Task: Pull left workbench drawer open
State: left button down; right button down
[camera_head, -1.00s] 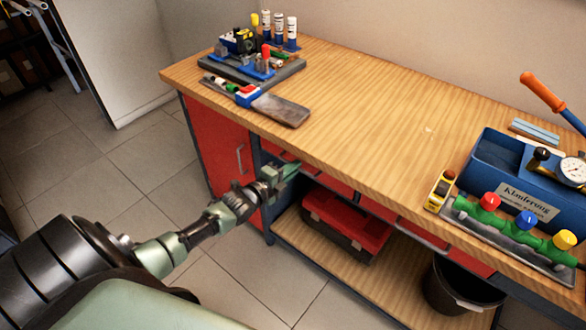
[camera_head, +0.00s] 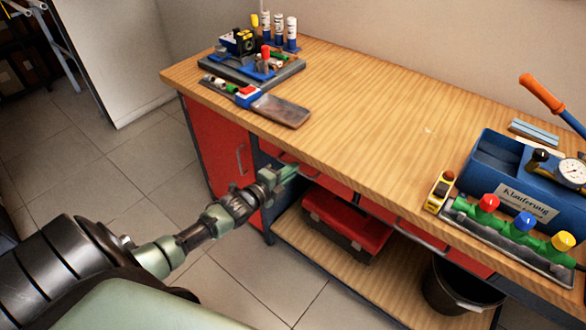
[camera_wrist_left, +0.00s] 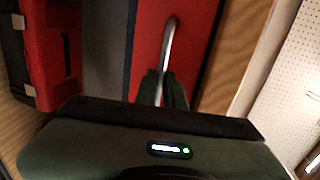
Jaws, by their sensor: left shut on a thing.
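The workbench (camera_head: 350,110) has a wooden top, with red drawer fronts under its front edge. The left drawer (camera_head: 328,181) shows as a red strip, partly hidden by my gripper. In the left wrist view its red front (camera_wrist_left: 148,35) carries a curved metal handle (camera_wrist_left: 169,42). My left gripper (camera_head: 287,174) is at this drawer, below the bench edge. In the left wrist view its dark fingers (camera_wrist_left: 161,88) are shut around the lower part of the handle. I cannot make out any gap showing the drawer pulled out. My right gripper is not in view.
A red cabinet door (camera_head: 220,150) is left of the drawer. A red toolbox (camera_head: 345,222) stands on the lower shelf, and a black bin (camera_head: 460,290) at the right. Tools and a blue box (camera_head: 500,165) lie on the top. The floor before the bench is clear.

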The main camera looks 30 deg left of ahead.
pick_arm(q)
jog(key=f+p+v, duration=0.2)
jog(key=p+v, duration=0.2)
jog(key=v, duration=0.9)
jog(key=s+f+p+v, duration=0.1)
jog(key=f+p+v, duration=0.2)
jog(key=v, duration=1.1)
jog(key=shift+s+a+f+p, duration=0.25)
jog(key=shift+s+f+p, duration=0.1)
jog(key=shift+p, duration=0.45)
jog(key=c, duration=1.5)
grip_release()
jog(key=shift+r, duration=0.1)
jog(key=b+v, duration=0.1)
jog(key=v, duration=0.6)
jog(key=shift+s, duration=0.4)
